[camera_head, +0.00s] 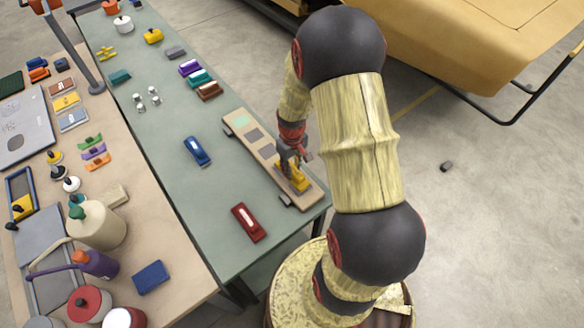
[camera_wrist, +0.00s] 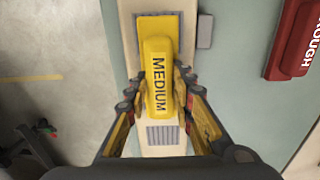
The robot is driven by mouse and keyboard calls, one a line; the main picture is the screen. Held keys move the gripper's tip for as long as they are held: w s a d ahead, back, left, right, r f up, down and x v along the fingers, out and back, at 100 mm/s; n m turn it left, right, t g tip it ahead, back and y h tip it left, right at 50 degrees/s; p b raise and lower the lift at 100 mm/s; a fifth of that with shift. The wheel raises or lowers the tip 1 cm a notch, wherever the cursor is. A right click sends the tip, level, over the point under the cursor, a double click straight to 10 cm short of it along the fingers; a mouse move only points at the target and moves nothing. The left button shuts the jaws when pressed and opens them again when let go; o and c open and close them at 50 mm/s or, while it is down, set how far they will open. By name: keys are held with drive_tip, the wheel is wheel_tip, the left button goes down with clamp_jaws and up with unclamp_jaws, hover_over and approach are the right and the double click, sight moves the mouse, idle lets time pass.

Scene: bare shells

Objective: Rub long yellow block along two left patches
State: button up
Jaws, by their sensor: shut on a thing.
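My gripper (camera_head: 293,160) is shut on a long yellow block (camera_wrist: 157,75) marked MEDIUM, with one finger on each side; in the wrist view the gripper (camera_wrist: 158,95) is seen from behind. The block also shows in the head view (camera_head: 296,180), partly behind the gripper. It is over the near right end of a long tan board (camera_head: 232,127). Contact is unclear.
A red block (camera_head: 248,222) marked ROUGH lies left of the board's near end. A blue block (camera_head: 197,151) lies farther left on the green table (camera_head: 165,120). A tan table crowded with tools is at left.

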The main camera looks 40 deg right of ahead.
drive_tip(key=shift+f, duration=0.55)
idle(0.9)
drive_tip(key=shift+s, duration=0.2)
